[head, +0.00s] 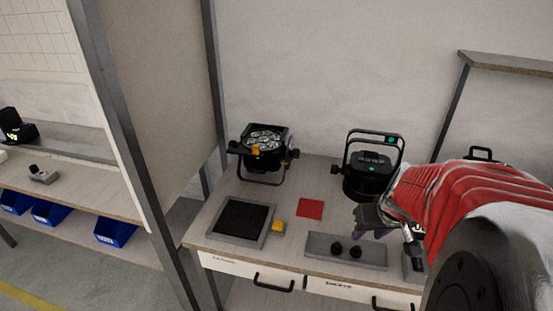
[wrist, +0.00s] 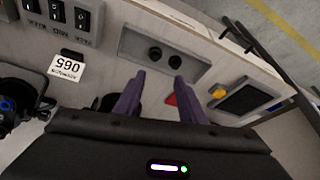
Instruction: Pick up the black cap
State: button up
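Two small round black caps stand side by side on a grey plate (head: 320,243) near the front of the bench; I cannot tell which one is meant. The left cap (head: 337,247) and the right cap (head: 354,252) both show in the head view. In the wrist view they appear as a left cap (wrist: 155,54) and a right cap (wrist: 175,62) on the plate, beyond my fingertips. My gripper (wrist: 158,75) has its two purple fingers spread apart with nothing between them. In the head view my gripper (head: 370,234) hangs just behind and right of the caps.
A black lamp (head: 370,178) stands behind my gripper, another lamp (head: 265,155) at the back left. A red square (head: 310,208), a yellow block (head: 278,226) and a grey-framed black pad (head: 241,218) lie to the left.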

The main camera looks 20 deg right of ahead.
jog(key=shift+s+d+f, duration=0.2)
jog(key=shift+d+f, duration=0.2)
jog(key=shift+d, duration=0.4)
send_over(357, 249)
jog(key=s, duration=0.2)
jog(key=shift+s+a+f, duration=0.1)
jog(key=shift+f, duration=1.9)
jog(key=shift+s+a+f, duration=0.1)
jog(key=shift+f, duration=1.85)
jog(key=shift+x, duration=2.65)
jog(key=shift+a, duration=0.1)
jog(key=shift+c, duration=0.2)
jog(key=c, duration=0.8)
